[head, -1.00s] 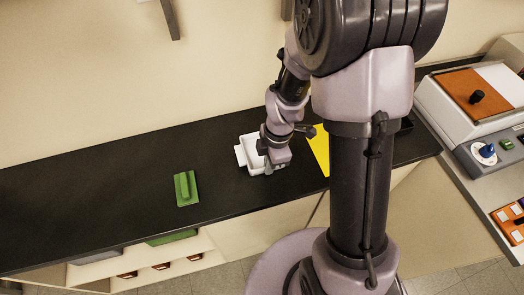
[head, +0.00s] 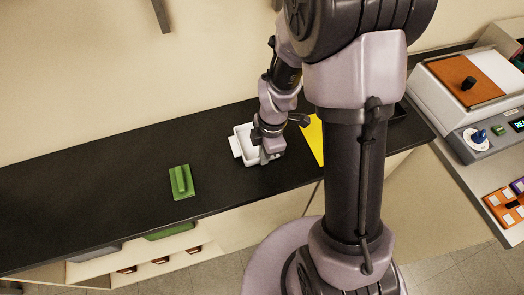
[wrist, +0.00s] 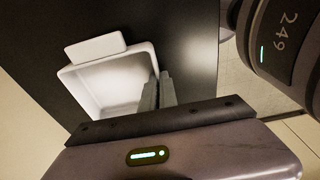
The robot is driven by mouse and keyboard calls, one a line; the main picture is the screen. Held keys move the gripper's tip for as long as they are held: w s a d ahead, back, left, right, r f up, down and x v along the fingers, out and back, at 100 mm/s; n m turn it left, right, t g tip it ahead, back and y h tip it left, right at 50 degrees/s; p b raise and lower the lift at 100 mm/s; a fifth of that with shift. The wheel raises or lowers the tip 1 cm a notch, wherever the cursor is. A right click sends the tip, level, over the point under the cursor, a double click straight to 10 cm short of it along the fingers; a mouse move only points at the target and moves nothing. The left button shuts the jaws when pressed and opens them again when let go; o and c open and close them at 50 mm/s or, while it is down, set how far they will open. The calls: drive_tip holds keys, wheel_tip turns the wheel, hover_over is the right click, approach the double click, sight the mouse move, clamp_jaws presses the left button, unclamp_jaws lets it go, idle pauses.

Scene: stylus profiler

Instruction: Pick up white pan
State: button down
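The white pan (head: 247,155) is a shallow rectangular dish with a flat tab on one side, on the black counter (head: 120,180). It also shows in the wrist view (wrist: 108,82), open side up and empty inside. My gripper (head: 270,158) is at the pan's right side in the head view. In the wrist view, my gripper's two fingers (wrist: 158,88) are close together at the pan's right wall, one inside and one outside. They look shut on that wall. The lower part of the pan is hidden behind my gripper.
A green block with a raised grip (head: 182,183) lies left of the pan. A yellow sheet (head: 314,138) lies to the right. A grey device with an orange panel (head: 467,80) stands at the far right. The counter's left part is clear; the wall is behind.

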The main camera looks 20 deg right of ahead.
wheel_tip(320, 180, up, 3)
drive_tip(key=shift+f+p, duration=0.1)
drive_tip(key=shift+p, duration=0.7)
drive_tip(key=s+d+r+b, duration=0.1)
drive_tip(key=s+d+b, duration=0.1)
drive_tip(key=s+b, duration=0.3)
drive_tip(key=s+d+b, duration=0.3)
drive_tip(key=s+b, duration=0.2)
drive_tip(key=s, duration=0.5)
drive_tip(key=shift+d+r, duration=0.3)
drive_tip(key=shift+r, duration=0.05)
